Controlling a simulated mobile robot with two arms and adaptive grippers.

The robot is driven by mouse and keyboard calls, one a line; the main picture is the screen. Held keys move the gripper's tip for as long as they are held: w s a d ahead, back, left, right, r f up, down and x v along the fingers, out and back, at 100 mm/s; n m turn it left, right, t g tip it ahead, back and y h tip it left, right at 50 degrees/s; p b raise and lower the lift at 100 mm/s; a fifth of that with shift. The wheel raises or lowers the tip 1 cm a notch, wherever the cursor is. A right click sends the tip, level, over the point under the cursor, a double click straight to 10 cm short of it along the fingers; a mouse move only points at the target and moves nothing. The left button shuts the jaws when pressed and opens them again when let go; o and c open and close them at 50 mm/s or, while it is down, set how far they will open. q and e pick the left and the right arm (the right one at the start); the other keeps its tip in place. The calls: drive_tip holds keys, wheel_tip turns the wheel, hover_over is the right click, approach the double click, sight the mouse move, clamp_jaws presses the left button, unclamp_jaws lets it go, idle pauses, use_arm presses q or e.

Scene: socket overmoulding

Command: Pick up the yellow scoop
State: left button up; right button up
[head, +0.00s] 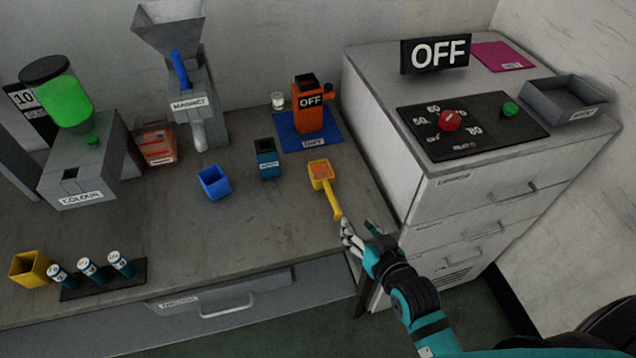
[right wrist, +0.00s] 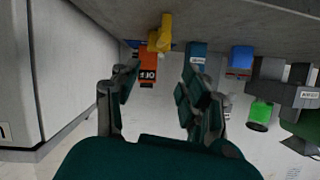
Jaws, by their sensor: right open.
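The yellow scoop (head: 331,198) lies on the grey table near its right front edge. Its bowl points to the back and holds something orange, and its handle points to the front edge. My right gripper (head: 356,236) is just in front of the handle end, at the table's edge, apart from the scoop. In the right wrist view the scoop (right wrist: 160,36) shows beyond and between the fingers of the open, empty gripper (right wrist: 162,78). My left gripper is in neither view.
A teal container (head: 267,160) and a blue cup (head: 214,183) stand left of the scoop. An orange device (head: 308,117) marked OFF stands behind it on a blue mat (head: 290,143). The white drawer cabinet (head: 440,215) stands close on the right.

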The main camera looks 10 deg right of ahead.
sight(334, 199)
drive_tip(key=p+x, duration=0.1)
drive_tip(key=x, duration=0.9)
drive_tip(key=shift+w, duration=0.25)
drive_tip(key=shift+x, duration=0.85)
drive_tip(key=p+x, duration=0.1)
drive_tip(key=x, duration=0.2)
drive_tip(key=shift+w+a+f, duration=0.1)
drive_tip(key=shift+a+f, duration=0.1)
drive_tip(key=shift+w+f, duration=0.3)
drive_tip(key=shift+w, duration=0.25)
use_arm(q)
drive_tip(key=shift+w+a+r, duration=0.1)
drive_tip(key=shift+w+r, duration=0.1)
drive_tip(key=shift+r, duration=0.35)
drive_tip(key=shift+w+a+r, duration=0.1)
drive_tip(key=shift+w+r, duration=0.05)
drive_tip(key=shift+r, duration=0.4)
use_arm(e)
clamp_jaws()
drive_tip(key=shift+r, duration=0.1)
